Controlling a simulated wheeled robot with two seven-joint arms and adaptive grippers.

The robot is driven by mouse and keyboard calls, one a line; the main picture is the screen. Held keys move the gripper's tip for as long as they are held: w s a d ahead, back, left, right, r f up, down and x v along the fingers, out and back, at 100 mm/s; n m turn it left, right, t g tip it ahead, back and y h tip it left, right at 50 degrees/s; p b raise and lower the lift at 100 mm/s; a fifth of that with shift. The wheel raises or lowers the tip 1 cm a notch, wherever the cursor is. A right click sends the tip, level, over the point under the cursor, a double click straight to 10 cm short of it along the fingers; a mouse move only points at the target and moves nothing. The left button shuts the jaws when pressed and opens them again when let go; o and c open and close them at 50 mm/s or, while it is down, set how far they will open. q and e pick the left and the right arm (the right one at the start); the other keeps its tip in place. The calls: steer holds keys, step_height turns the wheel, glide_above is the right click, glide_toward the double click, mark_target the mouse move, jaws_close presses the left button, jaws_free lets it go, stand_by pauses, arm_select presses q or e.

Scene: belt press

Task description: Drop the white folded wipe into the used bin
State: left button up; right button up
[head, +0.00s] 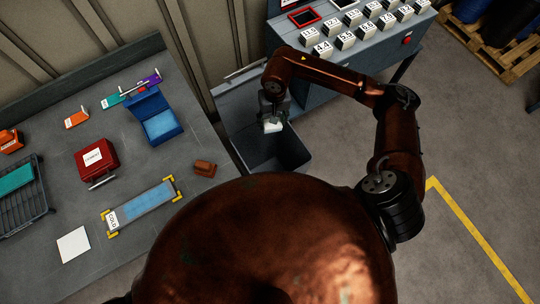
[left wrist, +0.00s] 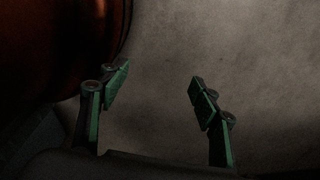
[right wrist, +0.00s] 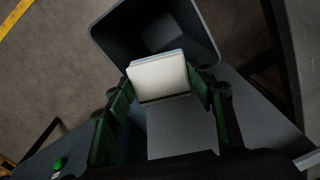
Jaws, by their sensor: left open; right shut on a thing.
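The white folded wipe (head: 272,125) is held by my right gripper (head: 271,112) above the used bin. In the right wrist view the wipe (right wrist: 159,78) sits between the two green-padded fingers of the right gripper (right wrist: 163,95), which are shut on it. The used bin (head: 262,150) is a dark grey open box beside the workbench, and its opening shows beyond the wipe in the right wrist view (right wrist: 205,30). My left gripper (left wrist: 157,95) is open and empty over bare floor in the left wrist view; it is out of the head view.
The grey workbench (head: 50,115) at left carries a blue open case (head: 160,122), a red box (head: 95,158), a wire basket (head: 30,205), a brown block (head: 204,168) and a white square (head: 73,244). A grey cabinet (head: 372,45) with labelled blocks stands behind the bin.

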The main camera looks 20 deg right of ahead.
arm_select(q)
steer(key=s+f+b, duration=0.3)
steer(key=f+b, duration=0.3)
steer(key=f, duration=0.1)
steer(key=shift+s+g, duration=0.25)
steer(key=shift+g, duration=0.05)
arm_select(e)
step_height(320, 180, down, 26)
steer(key=w+d+m, duration=0.1)
steer(key=d+m, duration=0.1)
steer(key=shift+w, duration=0.25)
arm_select(q)
steer(key=shift+f, duration=0.1)
arm_select(e)
steer(key=o, duration=1.2)
step_height(320, 180, up, 12)
steer(key=shift+f, duration=0.1)
